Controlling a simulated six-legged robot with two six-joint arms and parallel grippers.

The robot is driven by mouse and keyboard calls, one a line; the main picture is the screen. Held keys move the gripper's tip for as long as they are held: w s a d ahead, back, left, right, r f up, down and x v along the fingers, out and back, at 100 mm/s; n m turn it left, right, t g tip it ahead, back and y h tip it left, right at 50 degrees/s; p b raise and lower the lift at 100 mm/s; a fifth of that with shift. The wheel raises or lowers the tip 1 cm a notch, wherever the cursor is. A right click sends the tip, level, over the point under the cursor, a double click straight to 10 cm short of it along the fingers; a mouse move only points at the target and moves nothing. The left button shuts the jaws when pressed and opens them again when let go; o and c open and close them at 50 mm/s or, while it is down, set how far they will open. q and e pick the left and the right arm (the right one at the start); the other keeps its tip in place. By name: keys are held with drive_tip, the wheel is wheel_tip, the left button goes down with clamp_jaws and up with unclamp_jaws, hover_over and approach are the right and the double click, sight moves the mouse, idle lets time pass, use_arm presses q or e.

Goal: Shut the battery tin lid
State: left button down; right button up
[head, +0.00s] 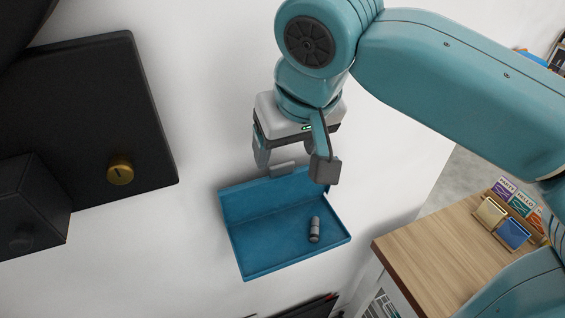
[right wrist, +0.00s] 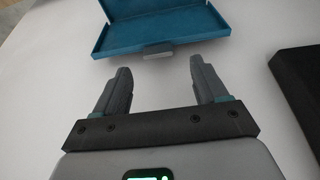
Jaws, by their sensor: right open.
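The blue battery tin (head: 275,262) stands open on the white surface, and its lid (head: 245,203) is raised along the side nearest my right gripper. A grey tab (head: 283,169) sticks out from the lid's upper edge. A small grey battery (head: 314,229) lies in the tin. My right gripper (head: 293,165) is open and empty at the lid, its fingers either side of the tab in the head view. In the right wrist view, the tab (right wrist: 158,51) shows just beyond and between the open fingers (right wrist: 160,70); I cannot tell any contact. My left gripper is out of view.
A black box-like object (head: 90,110) with a brass knob (head: 119,172) stands at the left. A wooden-topped unit (head: 440,240) at the right carries small coloured cards and tins (head: 512,233). White surface is clear between the black object and the tin.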

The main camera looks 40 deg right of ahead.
sight(283, 167)
drive_tip(key=x, duration=0.5)
drive_tip(key=shift+s+d+f, duration=0.1)
drive_tip(key=shift+d, duration=0.1)
drive_tip(key=shift+w+a+f, duration=0.1)
drive_tip(key=shift+w+f, duration=0.1)
drive_tip(key=shift+s+r, duration=0.1)
drive_tip(key=shift+s, duration=0.15)
drive_tip(key=shift+w, duration=0.15)
clamp_jaws()
